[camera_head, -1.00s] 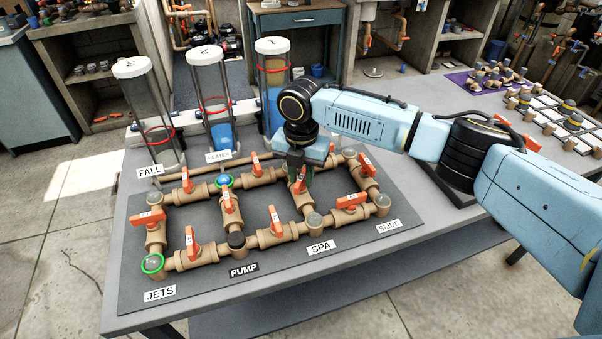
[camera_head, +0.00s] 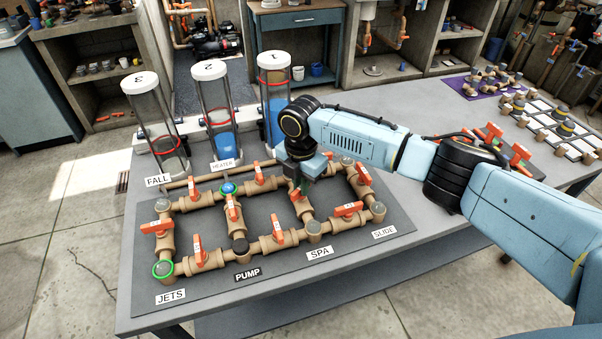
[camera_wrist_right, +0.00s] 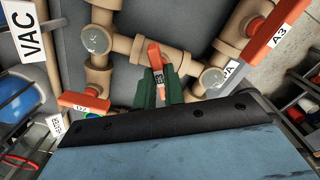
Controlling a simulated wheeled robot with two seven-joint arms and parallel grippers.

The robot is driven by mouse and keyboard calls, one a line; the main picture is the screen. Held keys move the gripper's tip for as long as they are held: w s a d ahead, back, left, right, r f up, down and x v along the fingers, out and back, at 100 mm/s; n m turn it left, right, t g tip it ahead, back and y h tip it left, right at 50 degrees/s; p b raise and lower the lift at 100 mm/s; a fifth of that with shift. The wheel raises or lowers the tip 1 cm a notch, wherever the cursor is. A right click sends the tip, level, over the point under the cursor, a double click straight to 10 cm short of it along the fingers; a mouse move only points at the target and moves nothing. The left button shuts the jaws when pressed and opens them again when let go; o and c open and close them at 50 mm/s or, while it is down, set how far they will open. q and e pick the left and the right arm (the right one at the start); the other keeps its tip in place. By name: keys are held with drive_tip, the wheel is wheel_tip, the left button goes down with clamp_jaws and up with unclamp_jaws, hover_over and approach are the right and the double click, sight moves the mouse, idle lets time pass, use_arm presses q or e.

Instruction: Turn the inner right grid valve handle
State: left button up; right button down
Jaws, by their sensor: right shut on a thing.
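The valve grid of tan pipes with orange handles lies on a dark board (camera_head: 348,238) on the table. The inner right valve handle (camera_head: 297,193) is orange, on the inner pipe running back from SPA. My right gripper (camera_head: 302,181) reaches down over it from the right and hides part of it. In the right wrist view, the green fingers of the gripper (camera_wrist_right: 160,88) are shut on the orange handle (camera_wrist_right: 154,57), one on each side. A small white label shows on the handle between them. My left gripper is not in view.
Neighbouring handles stand close by: the right pipe's handle (camera_head: 363,176), the front right handle (camera_head: 348,210) and the inner left handle (camera_head: 231,207). Clear cylinders, including cylinder 1 (camera_head: 274,100), stand behind the grid. More fittings (camera_head: 545,125) lie at the table's right end.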

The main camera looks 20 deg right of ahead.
drive_tip(key=m+p, duration=0.3)
drive_tip(key=shift+r+m, duration=0.15)
drive_tip(key=shift+m, duration=0.15)
drive_tip(key=shift+m+p, duration=1.15)
drive_tip(key=shift+m, duration=0.35)
drive_tip(key=c, duration=1.5)
unclamp_jaws()
wheel_tip(320, 180, up, 13)
drive_tip(key=shift+r, duration=0.1)
